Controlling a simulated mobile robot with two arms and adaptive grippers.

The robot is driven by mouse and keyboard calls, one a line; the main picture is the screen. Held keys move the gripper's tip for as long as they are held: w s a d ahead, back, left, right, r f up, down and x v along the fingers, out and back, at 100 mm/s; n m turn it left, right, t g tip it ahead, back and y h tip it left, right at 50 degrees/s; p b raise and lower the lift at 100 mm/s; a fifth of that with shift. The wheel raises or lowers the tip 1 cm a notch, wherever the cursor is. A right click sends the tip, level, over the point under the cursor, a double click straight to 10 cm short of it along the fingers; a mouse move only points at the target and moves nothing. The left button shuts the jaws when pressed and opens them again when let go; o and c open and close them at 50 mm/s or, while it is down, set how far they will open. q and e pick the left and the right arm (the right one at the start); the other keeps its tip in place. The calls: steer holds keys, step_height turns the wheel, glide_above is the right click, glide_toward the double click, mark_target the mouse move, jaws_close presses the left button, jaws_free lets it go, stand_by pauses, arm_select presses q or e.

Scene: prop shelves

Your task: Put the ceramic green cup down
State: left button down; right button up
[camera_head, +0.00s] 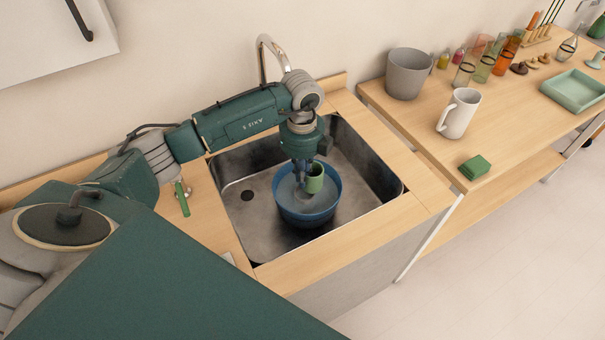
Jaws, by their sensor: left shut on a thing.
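The green ceramic cup (315,179) is in my left gripper (303,175), over the blue bowl (306,219) in the metal sink. My left arm comes in from the left and the gripper points down, shut on the cup. The cup looks upright and lies within the bowl's outline. I cannot tell whether it touches the bowl or the greyish contents inside it. My right gripper is not in view.
The sink (245,225) has walls around the bowl and a tap (272,50) behind it. A wooden table (425,90) at right holds a grey pot (407,73), a white mug (459,113), a green block (475,167), several bottles and a green tray (574,90).

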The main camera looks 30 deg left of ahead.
arm_select(q)
steer(key=shift+f+b, duration=0.5)
steer(key=shift+f, duration=0.1)
steer(key=c, duration=1.9)
jaws_free()
steer(key=shift+r, duration=0.1)
step_height(320, 180, up, 13)
steer(key=b, duration=0.2)
steer(key=shift+r, duration=0.1)
